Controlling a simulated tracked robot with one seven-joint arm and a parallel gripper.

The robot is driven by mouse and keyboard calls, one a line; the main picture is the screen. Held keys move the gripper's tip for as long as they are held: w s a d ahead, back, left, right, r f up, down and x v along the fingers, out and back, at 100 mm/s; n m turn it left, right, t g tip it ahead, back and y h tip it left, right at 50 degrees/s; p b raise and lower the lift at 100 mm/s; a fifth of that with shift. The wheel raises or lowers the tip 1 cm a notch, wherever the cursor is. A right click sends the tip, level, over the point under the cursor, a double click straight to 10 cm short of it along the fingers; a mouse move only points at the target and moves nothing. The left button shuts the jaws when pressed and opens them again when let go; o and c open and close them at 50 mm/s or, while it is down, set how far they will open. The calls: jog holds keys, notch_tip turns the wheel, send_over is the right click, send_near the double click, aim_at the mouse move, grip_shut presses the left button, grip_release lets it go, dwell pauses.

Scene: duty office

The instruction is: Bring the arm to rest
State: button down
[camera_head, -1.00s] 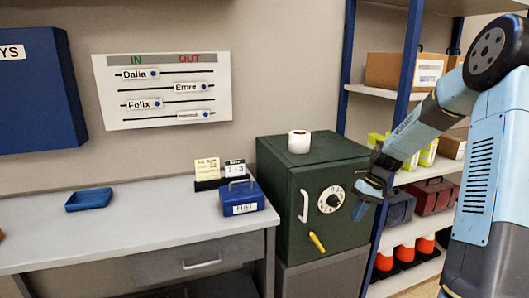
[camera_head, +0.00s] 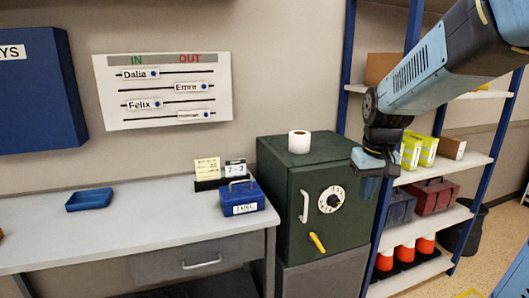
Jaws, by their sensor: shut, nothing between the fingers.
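My arm reaches in from the upper right of the head view. My gripper (camera_head: 372,172) hangs at its end, fingers pointing down, just right of the green safe's upper right corner and in front of the shelf. It is shut and holds nothing. The green safe (camera_head: 280,185) stands on a grey cabinet, its door closed, with a dial, a pale handle and a yellow lever. Whether the gripper touches the safe cannot be told.
A paper roll (camera_head: 299,142) stands on the safe. The desk (camera_head: 130,227) holds a blue tray (camera_head: 89,199) and a blue cash box (camera_head: 241,198). The blue-framed shelf (camera_head: 470,168) holds boxes, cases and orange cones. A dark bin (camera_head: 465,232) stands at the right.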

jog(key=s+r+t, duration=0.1)
jog(key=s+r, duration=0.1)
jog(key=s, duration=0.5)
jog(key=s+a+r+m+t, duration=0.1)
jog(key=s+r+t, duration=0.1)
jog(key=s, duration=0.5)
jog(key=shift+r+t, duration=0.3)
jog(key=shift+s, duration=0.1)
